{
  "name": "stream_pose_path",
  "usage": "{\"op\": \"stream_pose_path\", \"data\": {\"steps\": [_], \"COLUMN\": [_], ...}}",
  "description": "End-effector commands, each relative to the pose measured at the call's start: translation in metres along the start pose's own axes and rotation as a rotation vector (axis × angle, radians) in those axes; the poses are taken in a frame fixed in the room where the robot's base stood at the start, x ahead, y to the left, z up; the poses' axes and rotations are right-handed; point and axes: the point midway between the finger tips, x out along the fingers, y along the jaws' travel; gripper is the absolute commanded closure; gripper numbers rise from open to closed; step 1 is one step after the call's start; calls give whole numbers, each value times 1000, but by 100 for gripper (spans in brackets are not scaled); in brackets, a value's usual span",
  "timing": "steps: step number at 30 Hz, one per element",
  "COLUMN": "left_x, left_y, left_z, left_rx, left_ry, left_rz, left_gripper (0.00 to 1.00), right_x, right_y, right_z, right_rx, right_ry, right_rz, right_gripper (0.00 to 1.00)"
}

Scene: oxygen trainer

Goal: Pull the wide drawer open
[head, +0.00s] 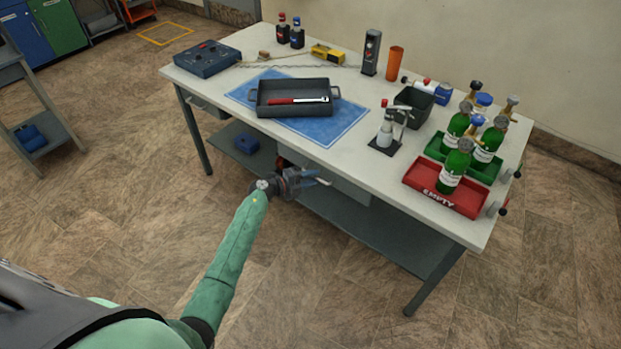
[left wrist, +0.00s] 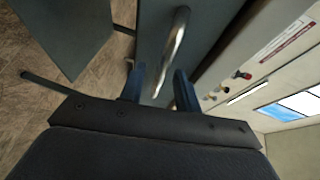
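The wide drawer (head: 350,188) is a grey front under the near edge of the white table, and it looks closed. Its silver bar handle (left wrist: 178,40) shows in the left wrist view, running down between my fingers. My left gripper (head: 316,178) is at the drawer front, partly covering it in the head view. In the left wrist view my left gripper (left wrist: 160,88) has its two blue fingers apart, one on each side of the handle's near end. I cannot tell whether either finger touches the handle. My right gripper is not in view.
The table (head: 385,185) carries a dark tray (head: 290,108) with a red-handled tool on a blue mat, a red tray (head: 425,200), green bottles and a control box (head: 207,58). A lower shelf (head: 375,235) lies below the drawer. The floor in front is clear.

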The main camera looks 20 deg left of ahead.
Motion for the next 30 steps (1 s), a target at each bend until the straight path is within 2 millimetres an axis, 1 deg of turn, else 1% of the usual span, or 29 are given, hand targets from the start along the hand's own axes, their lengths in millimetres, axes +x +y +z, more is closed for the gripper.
{"op": "stream_pose_path", "data": {"steps": [2, 5, 7, 15, 20, 21, 23, 26, 30], "left_x": [0, 0, 0, -1, -10, -14, -23, -41, -74], "left_y": [0, 0, 0, 0, 2, 3, 5, 8, 16], "left_z": [0, 0, 0, -1, -5, -7, -10, -17, -31], "left_rx": [0, 0, 0, -1, -2, -1, -1, -2, -1], "left_ry": [0, 0, 0, 0, 1, 1, 1, 1, 1], "left_rz": [0, 0, 0, 0, 2, 3, 4, 5, 7], "left_gripper": [68, 85, 99, 100, 100, 100, 100, 100, 100], "right_x": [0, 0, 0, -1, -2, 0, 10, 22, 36], "right_y": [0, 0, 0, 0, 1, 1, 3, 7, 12], "right_z": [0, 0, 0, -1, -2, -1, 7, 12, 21], "right_rx": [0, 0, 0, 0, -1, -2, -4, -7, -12], "right_ry": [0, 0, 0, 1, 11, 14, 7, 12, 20], "right_rz": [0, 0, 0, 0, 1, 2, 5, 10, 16], "right_gripper": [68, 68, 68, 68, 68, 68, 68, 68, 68]}}
